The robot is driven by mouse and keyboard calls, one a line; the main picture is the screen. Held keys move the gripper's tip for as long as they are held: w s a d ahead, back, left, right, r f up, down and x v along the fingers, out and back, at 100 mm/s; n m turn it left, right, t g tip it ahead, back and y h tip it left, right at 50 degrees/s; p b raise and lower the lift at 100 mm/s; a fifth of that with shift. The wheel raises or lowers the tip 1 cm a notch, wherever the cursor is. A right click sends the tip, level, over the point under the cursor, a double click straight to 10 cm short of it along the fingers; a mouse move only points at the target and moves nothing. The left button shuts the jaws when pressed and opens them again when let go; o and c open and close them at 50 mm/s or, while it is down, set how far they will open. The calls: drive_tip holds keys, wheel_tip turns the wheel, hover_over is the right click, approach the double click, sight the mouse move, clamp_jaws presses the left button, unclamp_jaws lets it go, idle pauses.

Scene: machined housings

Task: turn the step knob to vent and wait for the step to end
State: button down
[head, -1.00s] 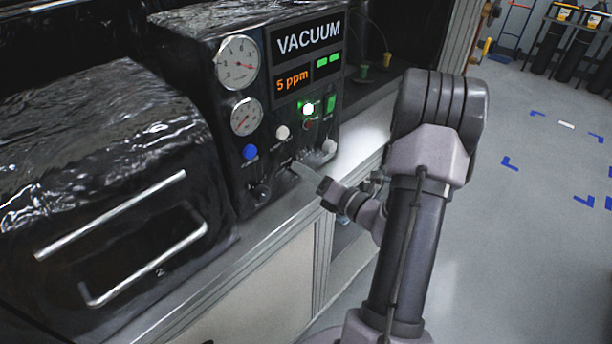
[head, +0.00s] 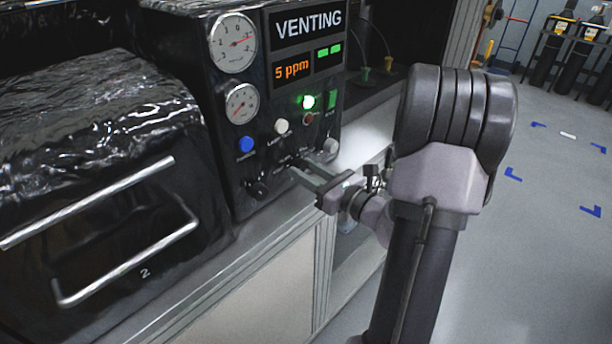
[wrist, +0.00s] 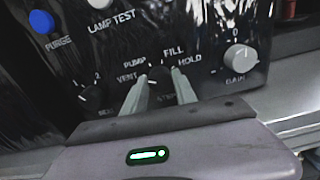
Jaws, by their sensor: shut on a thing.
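The step knob (wrist: 159,77) is a dark knob low on the black control panel, with PUMP, VENT, FILL and HOLD printed around it in the wrist view. My gripper (wrist: 158,92) is shut on it, one finger on each side. In the head view my gripper (head: 297,168) reaches the panel's lower edge from the right, and the fingers mostly hide the knob. I cannot tell exactly which label its pointer meets. The panel display (head: 308,25) reads VENTING. Below it an orange readout (head: 292,68) shows 5 ppm, and a green lamp (head: 308,102) is lit.
A select knob (head: 257,188) and a gain knob (head: 331,146) flank the step knob closely. A blue purge button (head: 246,144) and white lamp test button (head: 281,126) sit above. Two gauges (head: 233,43) are at upper left. A black-wrapped chamber with metal handles (head: 130,235) stands left.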

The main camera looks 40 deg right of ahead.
drive_tip(key=shift+n, duration=0.4)
drive_tip(key=c, duration=1)
unclamp_jaws()
drive_tip(key=shift+s, duration=0.1)
drive_tip(key=s+d+p, duration=0.1)
drive_tip(key=s+p, duration=0.1)
drive_tip(key=s, duration=1.5)
drive_tip(key=shift+d, duration=0.2)
drive_tip(key=shift+s, duration=0.1)
